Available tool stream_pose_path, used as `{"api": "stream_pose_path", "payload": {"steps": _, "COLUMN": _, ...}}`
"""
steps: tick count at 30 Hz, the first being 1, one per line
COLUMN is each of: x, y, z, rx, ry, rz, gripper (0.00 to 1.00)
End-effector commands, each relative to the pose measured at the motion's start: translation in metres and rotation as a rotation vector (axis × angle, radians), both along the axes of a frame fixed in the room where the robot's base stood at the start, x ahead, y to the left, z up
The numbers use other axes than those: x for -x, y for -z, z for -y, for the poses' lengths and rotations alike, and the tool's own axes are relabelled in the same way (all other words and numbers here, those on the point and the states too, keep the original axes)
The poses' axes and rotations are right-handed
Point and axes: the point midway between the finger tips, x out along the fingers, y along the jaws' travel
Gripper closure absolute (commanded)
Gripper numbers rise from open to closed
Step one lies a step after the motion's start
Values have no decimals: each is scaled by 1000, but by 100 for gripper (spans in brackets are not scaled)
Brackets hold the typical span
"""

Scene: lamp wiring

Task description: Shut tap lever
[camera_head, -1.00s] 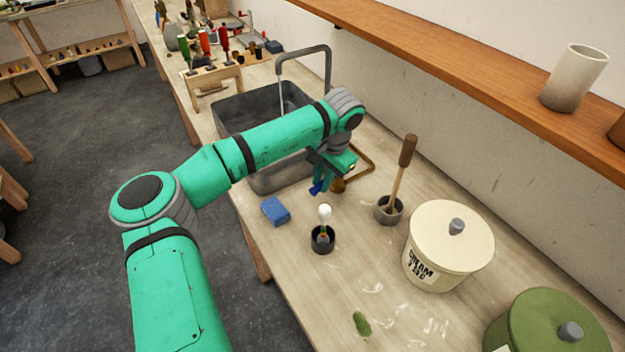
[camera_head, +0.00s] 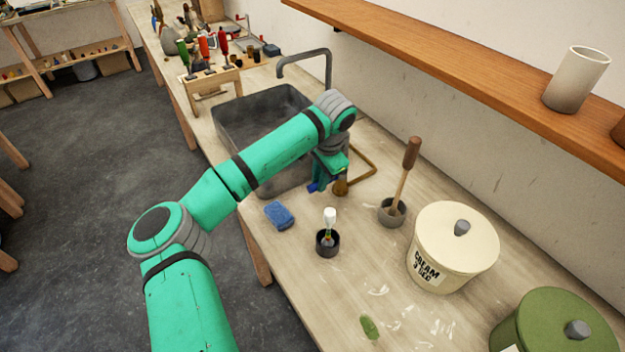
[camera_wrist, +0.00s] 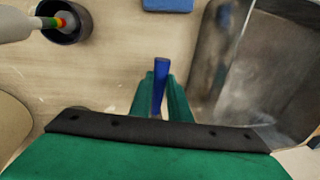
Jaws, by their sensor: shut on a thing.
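The blue tap lever (camera_wrist: 160,82) is between the two green fingers of my gripper (camera_wrist: 160,98) in the wrist view, and the gripper is shut on it. In the head view a bit of the blue lever (camera_head: 313,187) shows below my gripper (camera_head: 322,180), beside the brass valve body (camera_head: 340,187) at the sink's near right corner. The brass pipe (camera_head: 366,168) runs back from there. The grey spout (camera_head: 312,54) arches over the sink (camera_head: 232,105), and no water stream shows under it. My wrist hides part of the valve.
A blue sponge (camera_head: 279,215) and a black cup with a brush-like white-tipped tool (camera_head: 327,243) stand close in front. A mortar with pestle (camera_head: 392,212) and a cream canister (camera_head: 452,245) are to the right. A wooden shelf (camera_head: 450,75) runs along the wall.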

Motion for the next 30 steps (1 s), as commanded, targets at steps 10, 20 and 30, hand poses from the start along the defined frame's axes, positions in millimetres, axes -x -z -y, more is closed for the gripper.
{"api": "stream_pose_path", "payload": {"steps": 10, "x": 0, "y": 0, "z": 0, "rx": -1, "ry": 1, "rz": -1, "gripper": 65}}
{"api": "stream_pose_path", "payload": {"steps": 20, "x": 1, "y": -10, "z": 1, "rx": -1, "ry": 0, "rz": 1, "gripper": 65}}
{"api": "stream_pose_path", "payload": {"steps": 30, "x": 11, "y": -69, "z": 9, "rx": -1, "ry": 0, "rz": 1, "gripper": 65}}
